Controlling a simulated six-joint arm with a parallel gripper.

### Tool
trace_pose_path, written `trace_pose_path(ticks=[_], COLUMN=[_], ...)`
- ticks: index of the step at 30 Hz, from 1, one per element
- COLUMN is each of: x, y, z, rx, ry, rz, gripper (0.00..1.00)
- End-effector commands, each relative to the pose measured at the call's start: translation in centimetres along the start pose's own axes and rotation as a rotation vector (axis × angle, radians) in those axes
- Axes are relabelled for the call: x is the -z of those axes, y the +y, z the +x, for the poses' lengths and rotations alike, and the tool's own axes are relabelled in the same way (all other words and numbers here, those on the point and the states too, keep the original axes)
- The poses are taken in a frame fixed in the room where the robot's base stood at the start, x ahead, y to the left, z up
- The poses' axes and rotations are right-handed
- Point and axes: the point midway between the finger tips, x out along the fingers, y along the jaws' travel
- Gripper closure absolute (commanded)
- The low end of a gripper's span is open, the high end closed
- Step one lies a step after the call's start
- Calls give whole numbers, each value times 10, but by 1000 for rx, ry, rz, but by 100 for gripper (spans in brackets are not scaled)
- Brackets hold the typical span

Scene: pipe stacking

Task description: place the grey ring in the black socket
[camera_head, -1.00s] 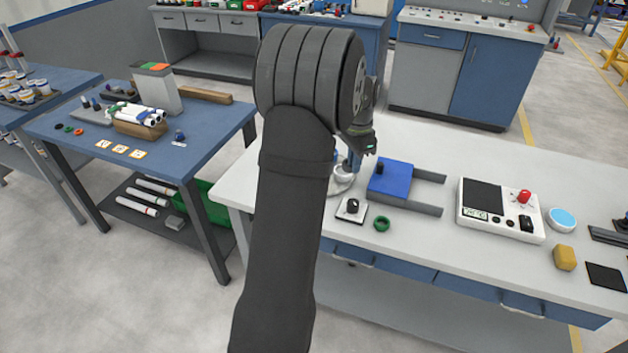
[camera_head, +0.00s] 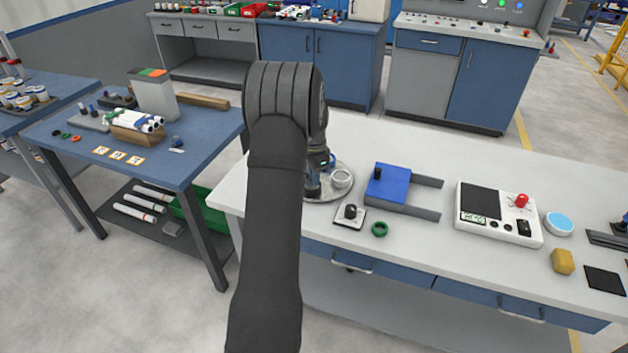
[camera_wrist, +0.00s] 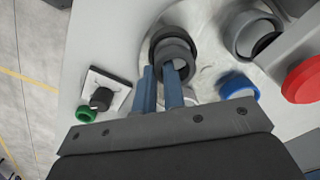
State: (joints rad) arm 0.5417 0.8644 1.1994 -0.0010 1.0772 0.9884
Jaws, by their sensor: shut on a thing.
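In the wrist view, my gripper (camera_wrist: 160,76) has its two blue fingers shut on the wall of the grey ring (camera_wrist: 176,50). One finger reaches into the ring's opening and the other is outside it. The black socket (camera_wrist: 159,36) shows as a darker round rim just behind the ring, overlapping it in the picture. I cannot tell whether the ring is inside the socket or just above it. In the head view, the gripper is low over a round grey plate (camera_head: 335,195), partly hidden by my arm; the ring is not clear there.
A pale hollow cylinder (camera_head: 342,178) stands on the plate, close to the gripper. A blue ring (camera_wrist: 238,86) and a red round part (camera_wrist: 304,80) lie right in the wrist view. A black knob on a white base (camera_head: 350,212), a green ring (camera_head: 379,230) and a blue block (camera_head: 388,184) are nearby.

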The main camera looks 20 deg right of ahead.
Motion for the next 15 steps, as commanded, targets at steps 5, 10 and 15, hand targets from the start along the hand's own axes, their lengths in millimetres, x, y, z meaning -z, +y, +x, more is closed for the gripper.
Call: trace_pose_path(ticks=[5,10,15], x=[0,0,0], y=[0,0,0], z=[17,17,21], rx=[0,0,0], ry=[0,0,0], rz=[0,0,0], gripper=[100,100,100])
